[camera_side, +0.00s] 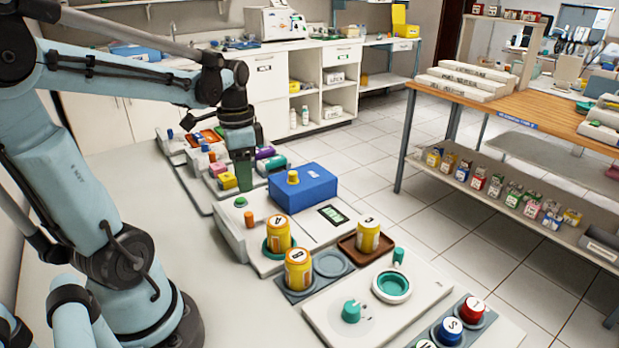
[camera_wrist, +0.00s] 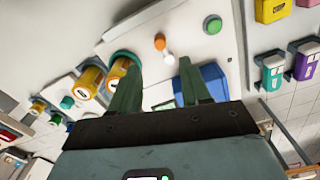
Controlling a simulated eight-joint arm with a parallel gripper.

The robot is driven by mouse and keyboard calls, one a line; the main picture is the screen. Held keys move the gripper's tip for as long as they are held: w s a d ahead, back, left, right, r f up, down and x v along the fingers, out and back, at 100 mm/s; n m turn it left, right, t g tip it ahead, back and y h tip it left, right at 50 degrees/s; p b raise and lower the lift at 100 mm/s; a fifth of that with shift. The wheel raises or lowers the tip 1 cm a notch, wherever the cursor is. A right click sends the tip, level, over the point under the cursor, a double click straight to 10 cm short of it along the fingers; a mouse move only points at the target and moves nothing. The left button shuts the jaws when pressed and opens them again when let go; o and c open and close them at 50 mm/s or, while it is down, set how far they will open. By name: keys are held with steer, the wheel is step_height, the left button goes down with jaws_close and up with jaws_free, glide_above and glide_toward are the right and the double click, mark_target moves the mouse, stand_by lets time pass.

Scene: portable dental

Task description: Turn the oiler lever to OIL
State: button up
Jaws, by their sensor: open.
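A small orange-topped piece (camera_side: 249,219), which looks like the oiler lever, stands on a white console (camera_side: 262,240) beside a green button (camera_side: 240,202). I cannot read any OIL marking. My gripper (camera_side: 243,187) points down above the far end of the console, apart from the lever. In the wrist view its two green fingers (camera_wrist: 160,62) are spread with nothing between them.
A blue box (camera_side: 303,188) with a yellow knob stands right of my gripper. Yellow canisters (camera_side: 278,233) stand nearer the camera. A white panel with a teal knob (camera_side: 351,311) lies in front. Coloured blocks (camera_side: 222,175) lie behind my gripper. The bench at left is clear.

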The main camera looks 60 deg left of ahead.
mark_target(248, 214)
steer(key=shift+f, duration=5.2)
jaws_close()
